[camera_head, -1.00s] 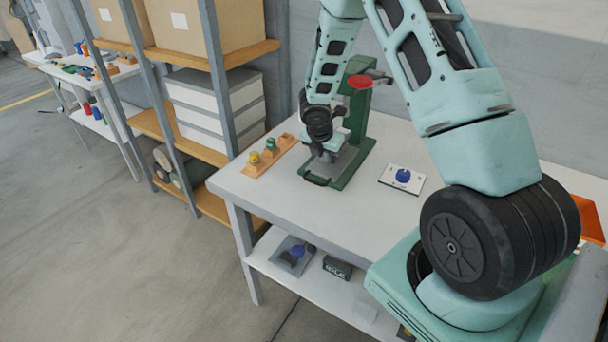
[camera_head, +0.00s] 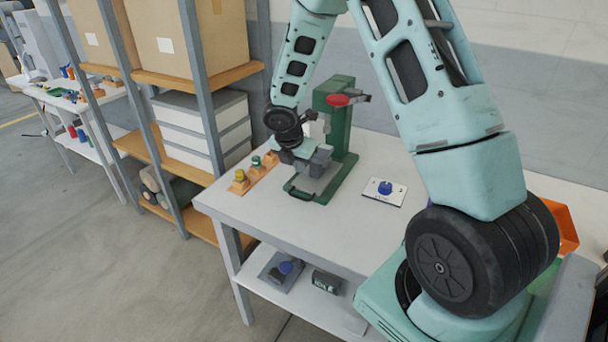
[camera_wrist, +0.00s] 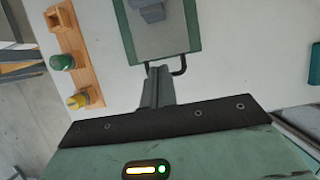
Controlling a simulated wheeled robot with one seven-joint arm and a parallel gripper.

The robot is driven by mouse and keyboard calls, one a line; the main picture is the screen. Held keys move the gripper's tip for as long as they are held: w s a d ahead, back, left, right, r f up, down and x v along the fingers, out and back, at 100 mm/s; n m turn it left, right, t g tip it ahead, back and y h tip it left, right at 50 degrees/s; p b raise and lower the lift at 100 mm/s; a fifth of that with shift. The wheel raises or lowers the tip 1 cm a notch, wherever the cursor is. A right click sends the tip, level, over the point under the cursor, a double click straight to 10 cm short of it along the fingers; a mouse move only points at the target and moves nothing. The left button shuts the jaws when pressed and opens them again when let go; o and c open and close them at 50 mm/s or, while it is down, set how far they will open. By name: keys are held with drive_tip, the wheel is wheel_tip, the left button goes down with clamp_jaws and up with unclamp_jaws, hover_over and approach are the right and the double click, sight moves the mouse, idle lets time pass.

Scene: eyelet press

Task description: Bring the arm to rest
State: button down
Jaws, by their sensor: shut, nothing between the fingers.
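My gripper (camera_head: 308,163) is at the end of my bent arm, above the table, by the front of the green eyelet press (camera_head: 338,130). In the wrist view my gripper (camera_wrist: 158,75) has its fingers together with nothing between them, close to the black handle loop (camera_wrist: 178,68) at the front of the press base (camera_wrist: 200,45). The press has a red part (camera_head: 340,99) near its top. I cannot tell whether the fingers touch the handle.
A wooden block (camera_head: 255,172) with a green knob and a yellow knob stands left of the press. A white plate with a blue knob (camera_head: 385,187) lies to the right. An orange bin (camera_head: 563,225) is at far right. Shelving (camera_head: 190,80) stands left of the table (camera_head: 300,225).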

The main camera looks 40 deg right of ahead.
drive_tip(key=shift+v, duration=1.55)
drive_tip(key=s+a+r+m+y, duration=0.1)
drive_tip(key=s+a+r+m, duration=0.25)
drive_tip(key=a, duration=0.55)
drive_tip(key=s+a+r+m+y, duration=0.1)
drive_tip(key=s+a+r+m, duration=0.2)
drive_tip(key=a, duration=0.5)
drive_tip(key=s+a+r+m+y, duration=0.1)
drive_tip(key=s+a+m, duration=0.3)
drive_tip(key=s, duration=0.6)
drive_tip(key=s+a+r+m+g+y, duration=0.1)
drive_tip(key=s+a+r+m, duration=0.2)
drive_tip(key=s+a, duration=0.6)
drive_tip(key=s+m, duration=0.1)
drive_tip(key=s, duration=0.1)
drive_tip(key=shift+s+a+g+y, duration=0.2)
drive_tip(key=shift+s+g+y, duration=0.1)
drive_tip(key=shift+s+y, duration=0.1)
